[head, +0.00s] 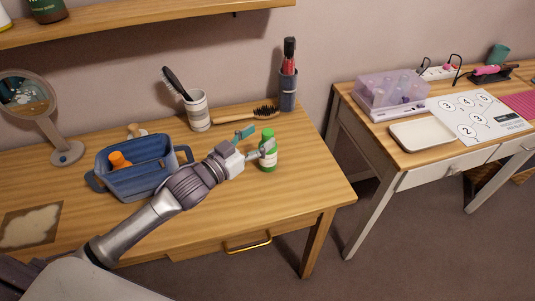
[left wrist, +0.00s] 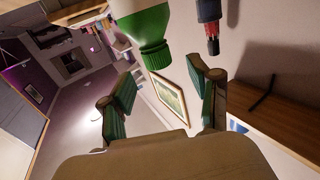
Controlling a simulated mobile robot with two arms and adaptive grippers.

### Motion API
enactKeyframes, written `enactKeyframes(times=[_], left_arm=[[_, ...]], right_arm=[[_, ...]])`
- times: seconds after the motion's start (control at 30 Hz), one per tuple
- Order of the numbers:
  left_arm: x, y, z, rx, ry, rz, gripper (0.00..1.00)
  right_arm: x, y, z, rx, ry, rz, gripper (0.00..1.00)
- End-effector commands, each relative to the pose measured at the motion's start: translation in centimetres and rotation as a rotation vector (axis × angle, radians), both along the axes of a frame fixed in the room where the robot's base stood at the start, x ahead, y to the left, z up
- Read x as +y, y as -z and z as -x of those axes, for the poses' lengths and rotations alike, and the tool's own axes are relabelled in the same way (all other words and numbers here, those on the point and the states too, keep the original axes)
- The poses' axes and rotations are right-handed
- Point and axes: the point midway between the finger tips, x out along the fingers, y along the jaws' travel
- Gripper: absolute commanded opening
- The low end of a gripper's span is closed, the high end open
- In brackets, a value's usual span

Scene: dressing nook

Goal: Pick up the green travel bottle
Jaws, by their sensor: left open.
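The green travel bottle (head: 268,160) stands upright on the wooden table, green with a pale label. My left gripper (head: 256,142) is open beside the bottle's upper part, with one finger overlapping it in the head view. In the left wrist view the bottle (left wrist: 150,35) hangs in from the top edge, its green cap lying ahead of the gap between the spread fingers (left wrist: 163,98). Nothing is held between them. Part of the bottle is cut off there. My right gripper is not in view.
A blue caddy (head: 118,185) with an orange-topped item stands left of my arm. Behind are a cup (head: 198,112) with a brush, a hairbrush (head: 240,116) and a dark holder (head: 288,92). A round mirror (head: 28,95) is far left. The table's front right is clear.

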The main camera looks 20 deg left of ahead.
Motion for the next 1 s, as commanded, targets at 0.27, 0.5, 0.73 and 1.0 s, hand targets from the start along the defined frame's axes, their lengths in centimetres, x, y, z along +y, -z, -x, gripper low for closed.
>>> enactKeyframes(times=[0.27, 0.5, 0.73, 1.0], left_arm=[[-1.5, 0.3, -3.2, -0.002, -0.001, 0.001, 0.62], [-1.7, 0.2, -3.3, -0.001, 0.000, 0.000, 0.62], [-1.7, 0.2, -3.3, -0.001, 0.000, 0.000, 0.27], [-1.6, 0.2, -3.3, -0.001, 0.000, 0.000, 0.00]], right_arm=[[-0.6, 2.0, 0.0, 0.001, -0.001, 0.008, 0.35], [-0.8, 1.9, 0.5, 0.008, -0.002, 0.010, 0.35], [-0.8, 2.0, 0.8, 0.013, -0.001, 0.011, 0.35], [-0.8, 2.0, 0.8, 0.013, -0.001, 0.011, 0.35]])
